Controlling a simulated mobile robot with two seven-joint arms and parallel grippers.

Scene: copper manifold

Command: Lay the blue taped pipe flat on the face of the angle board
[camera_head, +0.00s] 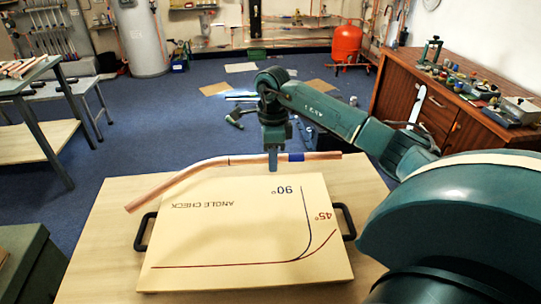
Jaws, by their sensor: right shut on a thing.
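The bent copper pipe (245,159) has a band of blue tape (296,156) on its right part. Its straight right part runs level, and its left part bends down toward the near left. My right gripper (272,163) points down and is shut on the pipe just left of the blue tape. The angle board (235,230) lies on the wooden table, with a 90° line, a 45° line and the words "ANGLE CHECK" on its pale face. The pipe shows along the board's far edge; its exact height over the board is hard to tell. My left gripper is out of view.
The wooden table (105,235) has bare room left of the board. Black handles (143,232) stick out at the board's sides. A brown cabinet (440,105) stands at the right, a green bench (28,88) at the left. A green box (35,265) stands at the near left.

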